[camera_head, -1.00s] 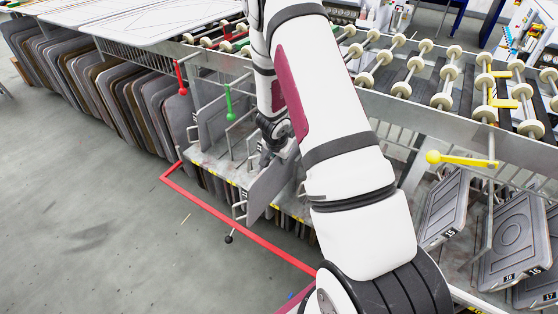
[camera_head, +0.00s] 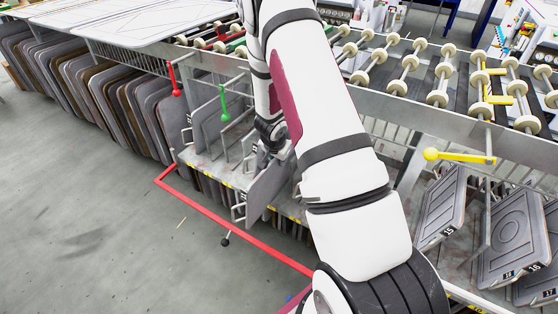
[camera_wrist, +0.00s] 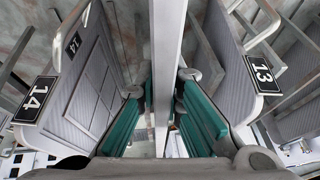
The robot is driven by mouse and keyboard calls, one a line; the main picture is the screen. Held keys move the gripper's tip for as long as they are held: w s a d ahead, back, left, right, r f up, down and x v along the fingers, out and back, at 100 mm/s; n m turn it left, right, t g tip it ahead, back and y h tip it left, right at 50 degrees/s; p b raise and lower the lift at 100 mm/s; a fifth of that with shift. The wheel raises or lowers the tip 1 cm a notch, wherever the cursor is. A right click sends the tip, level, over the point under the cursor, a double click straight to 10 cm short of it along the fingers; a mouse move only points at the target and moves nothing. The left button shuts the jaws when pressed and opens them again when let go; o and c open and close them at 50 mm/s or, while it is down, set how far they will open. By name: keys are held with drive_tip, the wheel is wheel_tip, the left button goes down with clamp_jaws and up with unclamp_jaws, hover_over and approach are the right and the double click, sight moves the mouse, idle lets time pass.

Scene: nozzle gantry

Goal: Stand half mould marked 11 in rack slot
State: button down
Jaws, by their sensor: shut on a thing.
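My gripper (camera_wrist: 163,82) has its green fingers on both sides of a thin grey plate (camera_wrist: 166,40), seen edge-on in the wrist view. The gripper is shut on it. In the head view a grey plate (camera_head: 266,192) stands upright below my wrist, at the front of the rack (camera_head: 215,170); my arm hides part of it. I see no number on the held plate. In the wrist view a half mould marked 14 (camera_wrist: 75,95) stands to its left and one marked 13 (camera_wrist: 235,80) to its right. I cannot tell whether the held plate touches the rack floor.
A red rail (camera_head: 225,218) runs along the rack front. Red (camera_head: 178,92), green (camera_head: 225,116) and yellow (camera_head: 430,154) knobbed levers stand out nearby. Moulds marked 15 (camera_head: 443,205) and 18 (camera_head: 510,240) stand at the right. Roller conveyors (camera_head: 400,75) lie behind. The grey floor at left is clear.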

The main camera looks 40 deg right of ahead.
drive_tip(key=c, duration=1.7)
unclamp_jaws()
drive_tip(key=shift+r, duration=0.15)
drive_tip(key=shift+o, duration=0.3)
drive_tip(key=shift+s+a, duration=0.1)
drive_tip(key=v, duration=1.1)
drive_tip(key=shift+r, duration=0.4)
